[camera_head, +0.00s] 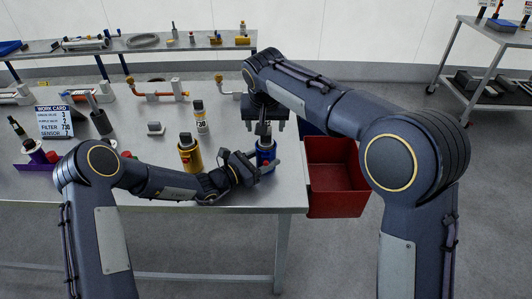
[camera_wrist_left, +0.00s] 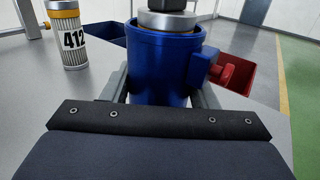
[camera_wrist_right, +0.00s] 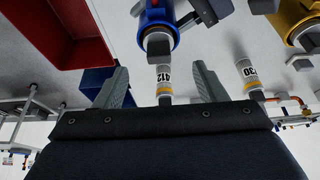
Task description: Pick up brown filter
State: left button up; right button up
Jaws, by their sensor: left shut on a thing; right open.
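A blue canister (camera_head: 266,153) with a dark top stands upright near the table's front right edge. My left gripper (camera_head: 257,166) is shut on it from the left; in the left wrist view the canister (camera_wrist_left: 166,70) sits between the fingers, with a grey metal piece on top. My right gripper (camera_head: 263,127) is open and points down just above and behind the canister. A pale filter marked 412 with a yellow-brown end stands apart from the canister in the left wrist view (camera_wrist_left: 68,38); it also shows between the open right fingers (camera_wrist_right: 164,80). A filter marked 730 (camera_head: 200,117) stands farther left.
A yellow canister (camera_head: 190,155) stands left of the blue one. A red bin (camera_head: 337,175) and a blue bin (camera_wrist_left: 101,32) are at the table's right edge. A work card (camera_head: 54,121), pipe fittings and valves occupy the table's left and back.

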jog(key=shift+x, duration=3.4)
jog(key=shift+w+d+r, duration=0.1)
jog(key=c, duration=1.1)
notch_tip(320, 180, up, 18)
pick_arm(q)
jog(key=o, duration=1.2)
